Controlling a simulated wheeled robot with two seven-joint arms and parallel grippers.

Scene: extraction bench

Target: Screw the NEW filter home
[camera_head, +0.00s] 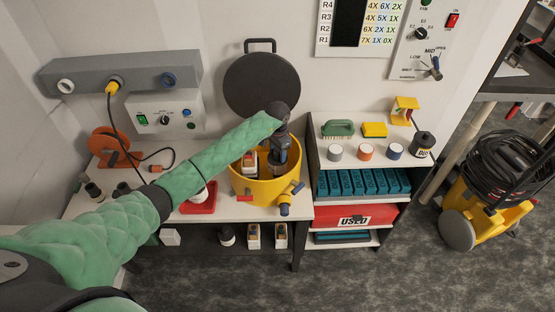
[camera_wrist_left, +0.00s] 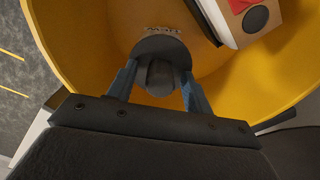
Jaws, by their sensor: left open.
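My left gripper (camera_head: 281,160) reaches down into the open yellow tub (camera_head: 240,185) on the bench. In the left wrist view its two blue-grey fingers (camera_wrist_left: 157,90) stand open on either side of a dark round knob-like part (camera_wrist_left: 160,78). This part sits on a dark disc at the tub's floor or wall. A white box-shaped piece with a red patch and dark circle (camera_wrist_left: 255,20) is also in the tub. It shows left of the gripper in the head view (camera_head: 250,159). My right gripper is not in view.
A round black lid (camera_head: 262,85) leans on the wall behind the tub. A red tray (camera_head: 200,200) lies left of it. The shelf unit on the right holds teal cartridges (camera_head: 355,183) and a red USED bin (camera_head: 355,219). White boxes (camera_head: 253,237) stand on the lower shelf.

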